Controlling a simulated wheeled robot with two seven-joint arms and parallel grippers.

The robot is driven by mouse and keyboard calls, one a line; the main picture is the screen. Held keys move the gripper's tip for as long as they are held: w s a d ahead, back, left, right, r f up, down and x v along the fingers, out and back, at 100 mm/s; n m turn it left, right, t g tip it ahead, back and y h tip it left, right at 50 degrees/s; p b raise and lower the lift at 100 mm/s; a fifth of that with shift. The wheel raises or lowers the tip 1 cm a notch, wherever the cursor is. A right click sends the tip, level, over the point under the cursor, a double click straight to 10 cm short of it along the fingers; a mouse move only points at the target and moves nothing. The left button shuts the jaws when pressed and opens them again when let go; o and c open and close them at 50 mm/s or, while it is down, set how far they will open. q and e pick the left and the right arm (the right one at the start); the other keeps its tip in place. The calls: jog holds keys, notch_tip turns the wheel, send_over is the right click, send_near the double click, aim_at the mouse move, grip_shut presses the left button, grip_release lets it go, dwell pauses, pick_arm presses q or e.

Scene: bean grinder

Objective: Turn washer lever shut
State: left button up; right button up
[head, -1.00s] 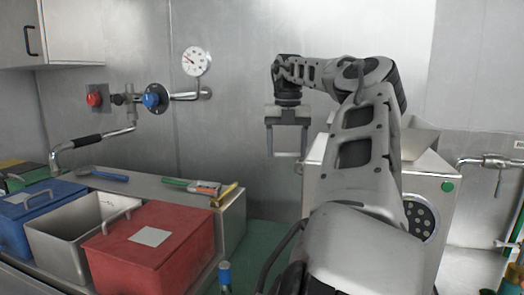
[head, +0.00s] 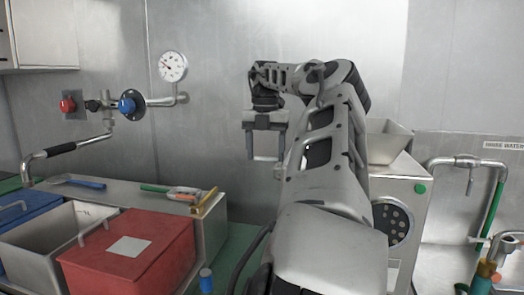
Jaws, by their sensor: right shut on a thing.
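My right gripper (head: 265,146) hangs fingers-down left of the steel machine, in front of the back wall. Its fingers are spaced apart, with a thin pale bar (head: 265,158) held between their tips; what this bar belongs to I cannot tell. At the right, a steel water pipe (head: 440,163) carries a valve with a small lever (head: 470,185) hanging down, under a label partly readable as "water". This may be the washer lever; I cannot be sure. My right gripper is well to the left of it. My left gripper is not in view.
The steel machine (head: 405,193) with a hopper (head: 388,142) stands behind my right arm. A red bin (head: 165,240), a steel bin (head: 42,238) and a blue bin (head: 15,217) are at lower left. The wall has a gauge (head: 173,66) and red (head: 68,104) and blue (head: 127,104) knobs.

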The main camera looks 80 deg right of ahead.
jog(key=o, duration=1.4)
jog(key=shift+r, duration=0.1)
jog(key=shift+r, duration=0.2)
notch_tip(320, 180, up, 6)
jog(key=p, duration=0.4)
jog(key=shift+f, duration=0.2)
jog(key=shift+r, duration=1)
jog(key=shift+f, duration=0.1)
